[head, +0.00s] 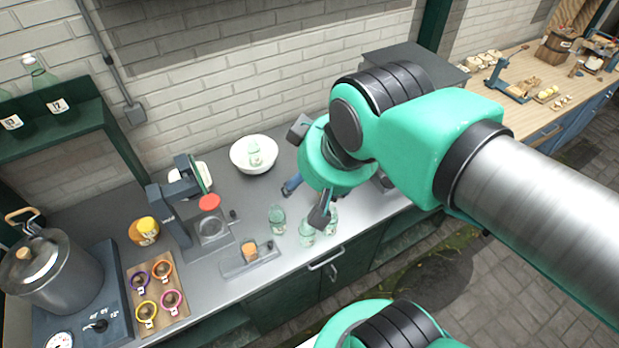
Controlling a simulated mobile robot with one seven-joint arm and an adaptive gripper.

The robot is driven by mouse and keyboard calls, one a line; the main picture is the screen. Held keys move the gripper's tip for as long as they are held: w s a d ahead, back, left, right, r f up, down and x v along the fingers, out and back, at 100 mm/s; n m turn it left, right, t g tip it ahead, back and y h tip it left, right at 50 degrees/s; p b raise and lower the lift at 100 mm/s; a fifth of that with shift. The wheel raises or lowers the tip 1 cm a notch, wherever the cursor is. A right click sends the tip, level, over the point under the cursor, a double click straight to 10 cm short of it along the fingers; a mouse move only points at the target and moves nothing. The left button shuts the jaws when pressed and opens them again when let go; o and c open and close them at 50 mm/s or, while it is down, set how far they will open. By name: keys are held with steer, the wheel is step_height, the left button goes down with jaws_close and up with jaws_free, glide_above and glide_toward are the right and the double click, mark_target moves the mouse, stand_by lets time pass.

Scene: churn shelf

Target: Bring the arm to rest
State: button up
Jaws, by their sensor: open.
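My arm reaches in from the right, bent at a large joint, and my gripper (305,203) hangs from it above the grey counter (215,270). Its fingers are spread apart and point down, with nothing seen between them. Small clear green bottles (277,219) stand on the counter just below and beside it. One bottle is partly hidden behind a finger. I cannot tell whether the finger touches any bottle.
A white bowl (268,162) with a bottle in it stands at the back. A press-like device (170,212), an amber jar (144,231), a rack of coloured cups (157,290) and a large pot (50,265) are to the left. A green shelf (70,135) holds bottles.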

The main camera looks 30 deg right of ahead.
steer(key=shift+f, duration=0.15)
step_height(320, 180, down, 10)
steer(key=b, duration=1)
stand_by(1.0)
